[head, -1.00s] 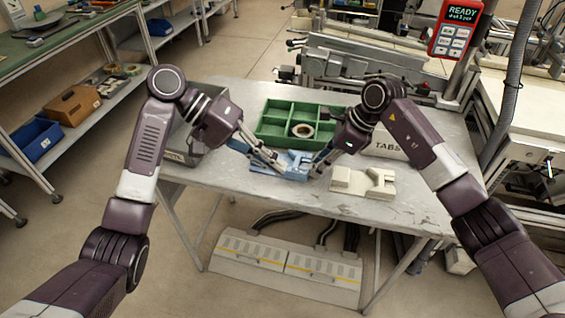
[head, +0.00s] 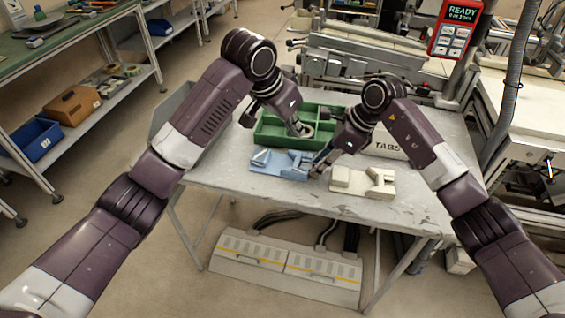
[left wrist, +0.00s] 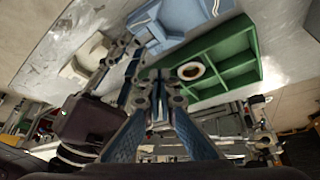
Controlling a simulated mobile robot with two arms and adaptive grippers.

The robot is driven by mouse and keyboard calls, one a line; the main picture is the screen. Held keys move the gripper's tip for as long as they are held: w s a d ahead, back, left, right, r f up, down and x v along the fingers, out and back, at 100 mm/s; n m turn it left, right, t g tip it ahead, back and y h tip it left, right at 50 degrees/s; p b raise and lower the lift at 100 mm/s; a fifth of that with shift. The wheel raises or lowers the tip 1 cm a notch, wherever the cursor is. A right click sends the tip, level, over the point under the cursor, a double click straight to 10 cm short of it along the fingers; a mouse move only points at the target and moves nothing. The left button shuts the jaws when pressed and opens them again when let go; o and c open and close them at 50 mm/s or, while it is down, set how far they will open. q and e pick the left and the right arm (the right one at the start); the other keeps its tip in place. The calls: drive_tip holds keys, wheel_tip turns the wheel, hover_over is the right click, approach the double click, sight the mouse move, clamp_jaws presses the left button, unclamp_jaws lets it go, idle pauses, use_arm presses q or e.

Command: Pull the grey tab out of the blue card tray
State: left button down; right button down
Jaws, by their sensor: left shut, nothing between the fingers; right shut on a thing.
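The blue card tray (head: 265,160) lies on the grey table, in front of the green divided tray. It also shows at the top of the left wrist view (left wrist: 185,18). My right gripper (head: 319,168) is shut at the tray's right end, on its edge. My left gripper (head: 303,132) is over the green tray, shut and empty. In the left wrist view its fingertips (left wrist: 158,85) are close together, away from the blue tray. I cannot make out the grey tab in either view.
The green tray (head: 270,138) holds a tape reel (left wrist: 191,71). A cream block fixture (head: 345,183) stands right of the blue tray. A box marked TABS (head: 388,145) is behind my right gripper. The table's front left is clear.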

use_arm(q)
approach(297, 160)
drive_tip(key=shift+w+d+f, duration=0.45)
drive_tip(key=shift+f, duration=0.25)
drive_tip(key=shift+w+d+f, duration=0.5)
drive_tip(key=shift+f, duration=0.15)
drive_tip(key=shift+w+d+f, duration=0.45)
drive_tip(key=shift+f, duration=0.25)
drive_tip(key=shift+f, duration=1.15)
drive_tip(key=shift+s+f, duration=0.1)
use_arm(e)
drive_tip(key=shift+a+r, duration=0.1)
